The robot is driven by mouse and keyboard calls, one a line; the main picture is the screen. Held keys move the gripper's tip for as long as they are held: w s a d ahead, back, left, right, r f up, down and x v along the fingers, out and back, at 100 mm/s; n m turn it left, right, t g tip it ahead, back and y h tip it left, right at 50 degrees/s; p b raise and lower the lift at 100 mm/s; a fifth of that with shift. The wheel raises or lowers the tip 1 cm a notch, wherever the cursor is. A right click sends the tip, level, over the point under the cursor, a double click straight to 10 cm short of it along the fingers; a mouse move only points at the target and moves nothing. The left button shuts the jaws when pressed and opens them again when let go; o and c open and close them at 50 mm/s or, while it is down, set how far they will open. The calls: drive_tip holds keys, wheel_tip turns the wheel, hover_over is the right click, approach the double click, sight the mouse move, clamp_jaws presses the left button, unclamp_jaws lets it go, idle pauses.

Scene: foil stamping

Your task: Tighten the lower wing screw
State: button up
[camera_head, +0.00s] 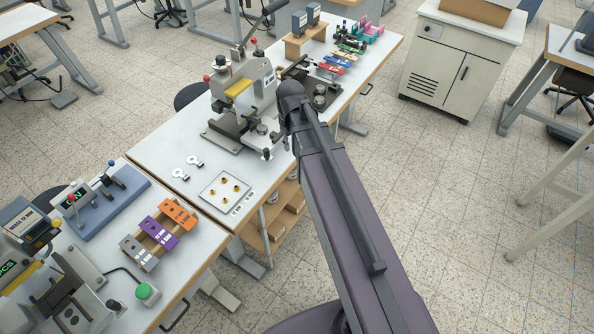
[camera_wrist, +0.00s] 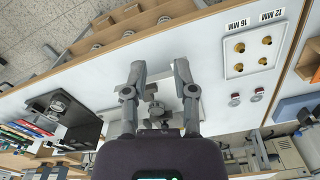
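A stamping press (camera_head: 232,118) with a yellow part on its front stands on the white bench. In the wrist view my gripper (camera_wrist: 160,70) is open, with its two grey fingers spread apart. Small grey metal parts (camera_wrist: 157,110) show between the fingers, close to the palm; they look like a screw or knob on the press, but I cannot tell its wing shape. I cannot tell whether the fingers touch them. In the head view my arm hides my gripper and part of the press's right side, and I cannot pick out the lower wing screw there.
A tray (camera_head: 207,193) of brass pieces lies on the front of the bench; it also shows in the wrist view (camera_wrist: 228,69). Two ring-shaped pieces lie behind it. A wooden block stand (camera_head: 305,40) and coloured pieces stand farther back.

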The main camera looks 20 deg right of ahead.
drive_tip(key=s+f+m+b, duration=0.2)
drive_tip(key=s+m, duration=0.2)
drive_tip(key=s, duration=0.4)
drive_tip(key=shift+s+a, duration=0.4)
drive_tip(key=shift+f, duration=0.1)
drive_tip(key=shift+o, duration=1.4)
drive_tip(key=shift+w, duration=0.1)
drive_tip(key=w+r+n+p, duration=0.2)
drive_tip(key=w, duration=0.7)
drive_tip(key=w+d+r+n+p, duration=0.1)
drive_tip(key=w+r+n+p, duration=0.1)
drive_tip(key=w, duration=0.7)
drive_tip(key=w+d+r+n+p, duration=0.1)
drive_tip(key=w+r+n+p, duration=0.1)
drive_tip(key=w, duration=0.8)
drive_tip(key=shift+d+r+n+p, duration=0.25)
drive_tip(key=shift+r+n+p, duration=0.2)
drive_tip(key=shift+n, duration=0.65)
drive_tip(key=shift+f, duration=0.25)
wheel_tip(320, 180, down, 13)
drive_tip(key=b, duration=1.3)
drive_tip(key=shift+f+b, duration=0.2)
drive_tip(key=shift+b, duration=0.15)
